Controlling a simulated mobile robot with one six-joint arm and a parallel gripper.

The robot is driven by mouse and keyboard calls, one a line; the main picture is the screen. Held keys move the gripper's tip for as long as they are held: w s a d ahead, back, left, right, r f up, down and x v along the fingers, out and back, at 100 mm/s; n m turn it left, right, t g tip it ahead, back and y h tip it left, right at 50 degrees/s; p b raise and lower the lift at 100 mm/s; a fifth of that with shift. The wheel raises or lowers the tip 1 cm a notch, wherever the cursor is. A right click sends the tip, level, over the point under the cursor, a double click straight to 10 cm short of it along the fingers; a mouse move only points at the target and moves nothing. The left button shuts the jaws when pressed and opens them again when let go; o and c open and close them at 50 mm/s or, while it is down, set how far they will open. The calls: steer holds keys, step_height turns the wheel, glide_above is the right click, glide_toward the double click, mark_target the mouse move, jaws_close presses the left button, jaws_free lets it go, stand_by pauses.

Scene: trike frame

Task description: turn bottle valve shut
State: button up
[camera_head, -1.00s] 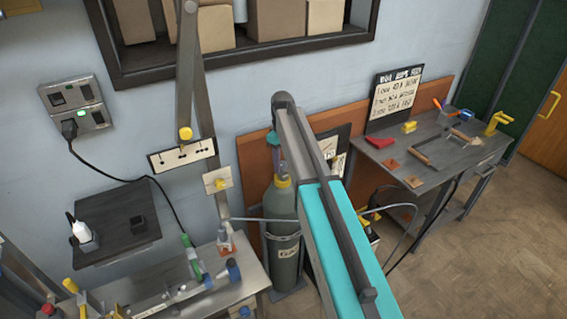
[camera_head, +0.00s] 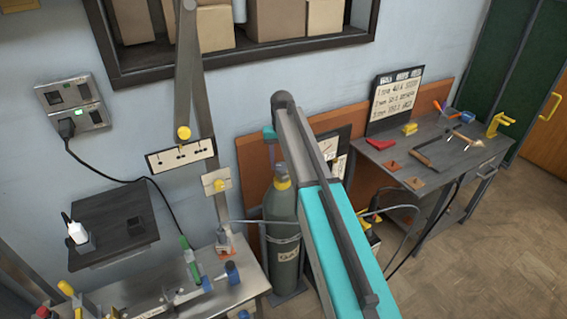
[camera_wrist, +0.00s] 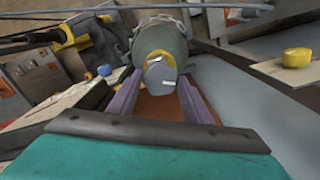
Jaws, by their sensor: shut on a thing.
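The grey-green gas bottle (camera_head: 284,245) stands upright against the wall, partly behind my arm in the head view. Its yellow collar (camera_head: 282,183) shows at the top. In the wrist view the bottle (camera_wrist: 160,37) is seen from above, with its yellow collar (camera_wrist: 153,54) and the grey round valve (camera_wrist: 160,72) in front. My gripper (camera_wrist: 160,92) has its two purple fingers on either side of the valve and is shut on it. The finger contact is partly hidden. In the head view my arm hides most of the gripper.
A workbench (camera_head: 225,290) with clamps stands left of the bottle. A grey table (camera_head: 440,180) with tools stands to the right. A hose (camera_head: 245,221) runs by the bottle. A wall socket (camera_head: 75,108) with a plugged cable is at left. Floor at right is open.

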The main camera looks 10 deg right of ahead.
mark_target(282, 165)
steer(key=m, duration=0.6)
steer(key=shift+w+r+b, duration=0.15)
steer(key=shift+w+b, duration=0.1)
steer(key=shift+b, duration=0.1)
steer(key=m, duration=0.6)
steer(key=shift+m, duration=0.4)
steer(key=o, duration=1)
steer(key=shift+o, duration=0.2)
steer(key=shift+s, duration=0.1)
step_height(282, 165, up, 14)
steer(key=b, duration=0.3)
steer(key=shift+f+b, duration=0.2)
steer(key=shift+b, duration=0.15)
